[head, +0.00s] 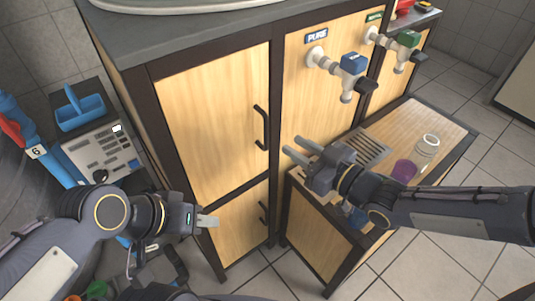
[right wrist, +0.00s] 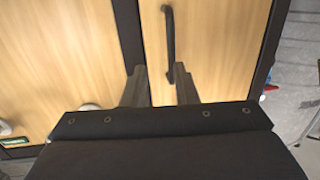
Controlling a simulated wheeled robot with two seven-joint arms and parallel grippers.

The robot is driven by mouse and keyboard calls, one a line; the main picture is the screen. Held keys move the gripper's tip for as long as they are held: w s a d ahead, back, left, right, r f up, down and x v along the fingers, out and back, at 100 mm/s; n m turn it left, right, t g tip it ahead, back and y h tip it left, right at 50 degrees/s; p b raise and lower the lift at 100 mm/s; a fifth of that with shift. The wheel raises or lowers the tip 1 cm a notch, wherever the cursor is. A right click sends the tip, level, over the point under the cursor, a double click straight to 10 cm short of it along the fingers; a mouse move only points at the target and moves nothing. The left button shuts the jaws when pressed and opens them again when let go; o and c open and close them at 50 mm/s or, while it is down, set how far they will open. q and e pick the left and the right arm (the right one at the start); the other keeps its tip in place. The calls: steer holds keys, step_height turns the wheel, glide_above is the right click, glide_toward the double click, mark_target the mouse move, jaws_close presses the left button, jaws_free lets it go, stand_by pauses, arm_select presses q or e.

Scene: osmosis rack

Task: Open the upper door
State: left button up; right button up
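The upper door (head: 212,124) is a light wooden panel in a dark frame, and it looks closed. Its black vertical bar handle (head: 261,127) is on the door's right side. My right gripper (head: 296,149) is open and points left toward the handle, apart from it. In the right wrist view, the handle (right wrist: 169,45) stands ahead of and between the two spread fingers (right wrist: 156,80), with nothing held. My left gripper (head: 208,221) is low, in front of the cabinet's lower left; its fingers look together and hold nothing visible.
A lower door (head: 240,226) with its own handle is below. Taps labelled PURE (head: 342,70) and another with a green valve (head: 397,44) project on the right. A side counter (head: 414,127) holds a purple cup (head: 404,170) and a clear jar (head: 427,148). A blue caddy (head: 80,110) is at left.

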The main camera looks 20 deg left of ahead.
mark_target(267, 136)
steer(key=shift+g+y, duration=0.3)
steer(key=shift+y, duration=0.2)
steer(key=x, duration=0.5)
steer(key=s+b+x, duration=0.1)
steer(key=x, duration=0.2)
steer(key=shift+a+f, duration=0.1)
steer(key=shift+a, duration=0.5)
steer(key=shift+c, duration=0.5)
jaws_close()
